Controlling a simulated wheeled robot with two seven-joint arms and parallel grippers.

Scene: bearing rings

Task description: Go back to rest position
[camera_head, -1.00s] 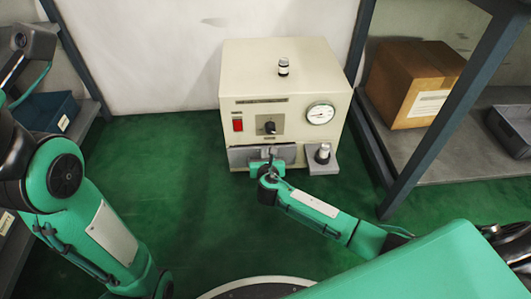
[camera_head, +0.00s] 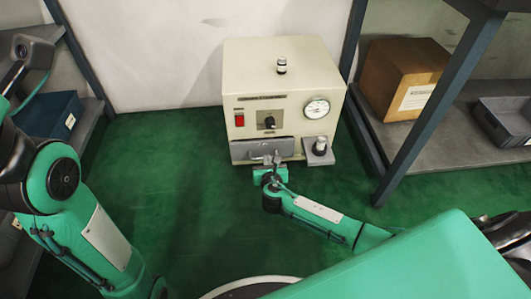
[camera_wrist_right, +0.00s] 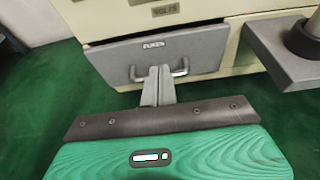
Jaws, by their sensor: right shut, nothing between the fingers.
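My right gripper (camera_head: 276,156) is in front of the cream machine (camera_head: 245,70), at its grey drawer front (camera_head: 252,149). In the right wrist view its two fingers (camera_wrist_right: 158,72) are shut together with nothing between them. The fingertips overlap the middle of the metal handle (camera_wrist_right: 181,68) on the drawer front (camera_wrist_right: 207,42); I cannot tell whether they touch it. A dark gap shows along the drawer's top left edge. My left arm comes down the left side of the head view; its gripper is not in view.
The machine has a red switch (camera_head: 239,120), a gauge (camera_head: 316,107) and a small side ledge (camera_head: 322,157) holding a metal cylinder (camera_head: 320,145). A shelf post (camera_head: 425,115) stands at right, with a cardboard box (camera_head: 392,85) and grey bin (camera_head: 502,120) behind. Green floor between the arms is clear.

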